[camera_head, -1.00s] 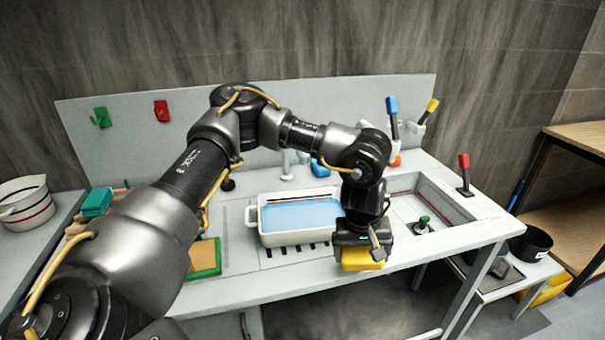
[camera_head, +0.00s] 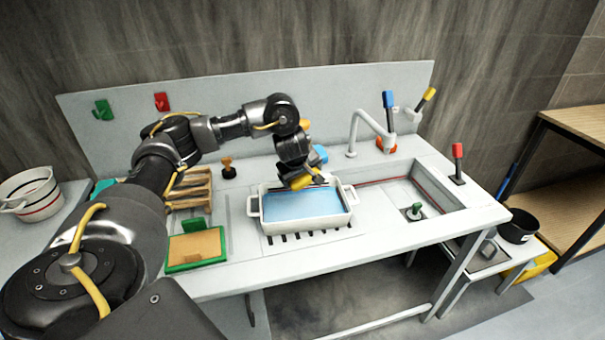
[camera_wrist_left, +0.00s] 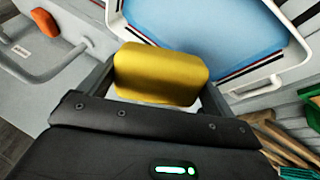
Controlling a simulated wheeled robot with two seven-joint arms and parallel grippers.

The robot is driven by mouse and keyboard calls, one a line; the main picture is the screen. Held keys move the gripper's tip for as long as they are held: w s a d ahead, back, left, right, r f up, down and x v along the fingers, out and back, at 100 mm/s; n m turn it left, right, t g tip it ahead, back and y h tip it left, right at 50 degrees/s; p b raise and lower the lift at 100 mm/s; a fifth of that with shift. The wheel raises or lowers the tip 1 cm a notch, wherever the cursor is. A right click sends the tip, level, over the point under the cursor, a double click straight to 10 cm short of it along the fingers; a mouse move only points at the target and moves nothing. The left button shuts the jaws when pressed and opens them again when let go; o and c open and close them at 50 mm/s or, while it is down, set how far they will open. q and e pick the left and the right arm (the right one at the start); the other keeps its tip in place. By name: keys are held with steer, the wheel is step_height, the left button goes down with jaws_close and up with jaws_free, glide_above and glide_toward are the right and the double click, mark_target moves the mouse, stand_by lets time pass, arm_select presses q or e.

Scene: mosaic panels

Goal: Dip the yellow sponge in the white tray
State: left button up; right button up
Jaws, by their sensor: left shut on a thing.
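The white tray (camera_head: 307,226) stands on the worktop left of the sink basin and holds blue liquid (camera_head: 300,204). My left gripper (camera_head: 300,181) is over the tray's back edge, shut on the yellow sponge (camera_head: 303,183). In the left wrist view the sponge (camera_wrist_left: 160,74) sits between the two fingers, with the tray's rim (camera_wrist_left: 252,84) and blue liquid beyond it. The sponge appears above the liquid; I cannot tell whether it touches the tray. My right gripper is not in view.
A faucet (camera_head: 368,122) and sink basin (camera_head: 408,200) lie right of the tray. A green-framed brown board (camera_head: 197,246) and wooden rack (camera_head: 190,190) lie to its left. The worktop's front strip is clear. A black pot (camera_head: 518,226) stands at the lower right.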

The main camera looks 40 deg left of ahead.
arm_select(q)
steer(key=shift+f+b, duration=4.35)
steer(key=shift+f, duration=0.35)
steer(key=shift+s, duration=0.1)
steer(key=shift+s+a, duration=0.4)
steer(key=shift+s, duration=0.15)
steer(key=shift+w+d, duration=0.1)
steer(key=shift+w+d, duration=0.35)
steer(key=shift+w, duration=0.2)
steer(key=shift+s+a, duration=0.1)
steer(key=shift+s, duration=0.05)
steer(key=shift+s+a, duration=0.35)
steer(key=shift+s, duration=0.15)
